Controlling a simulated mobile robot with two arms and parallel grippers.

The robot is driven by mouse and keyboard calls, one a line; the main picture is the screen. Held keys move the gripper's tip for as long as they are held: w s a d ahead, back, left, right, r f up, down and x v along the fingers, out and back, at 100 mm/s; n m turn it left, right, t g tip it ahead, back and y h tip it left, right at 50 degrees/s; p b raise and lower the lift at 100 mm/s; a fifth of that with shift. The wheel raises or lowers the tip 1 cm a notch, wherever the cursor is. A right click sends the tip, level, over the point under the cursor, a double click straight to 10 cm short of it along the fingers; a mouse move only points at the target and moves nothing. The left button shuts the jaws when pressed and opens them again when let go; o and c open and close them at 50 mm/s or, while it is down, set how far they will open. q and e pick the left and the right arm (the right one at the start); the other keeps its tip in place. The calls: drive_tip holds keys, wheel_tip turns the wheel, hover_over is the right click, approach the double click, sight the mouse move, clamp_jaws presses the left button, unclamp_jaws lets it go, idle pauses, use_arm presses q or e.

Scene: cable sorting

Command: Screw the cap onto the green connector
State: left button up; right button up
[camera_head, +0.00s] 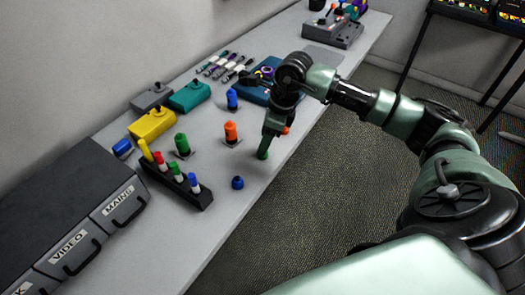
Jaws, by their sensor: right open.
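A green connector (182,143) stands upright on a small base on the table. A bright green piece, which looks like the green cap (263,154), is on the table near its front edge. My right gripper (265,149) points down right at this cap, with its jaws open. The gripper hides part of the cap, and I cannot tell whether the fingers touch it. My left gripper is not in view.
A blue cap (238,182) lies nearby, and an orange piece (286,130) shows behind my gripper. Orange (231,132) and blue (232,99) connectors stand beyond. A black rack (178,187) holds several coloured plugs. Grey drawers (100,215) stand at left.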

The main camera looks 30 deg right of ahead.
drive_tip(key=shift+f+p, duration=0.3)
drive_tip(key=shift+f, duration=0.05)
drive_tip(key=x, duration=0.1)
drive_tip(key=p+x, duration=0.1)
drive_tip(key=x, duration=0.1)
drive_tip(key=shift+w+d+f, duration=0.15)
drive_tip(key=shift+d+f, duration=0.1)
drive_tip(key=shift+f, duration=0.1)
drive_tip(key=shift+w+f, duration=0.1)
drive_tip(key=shift+f, duration=0.35)
clamp_jaws()
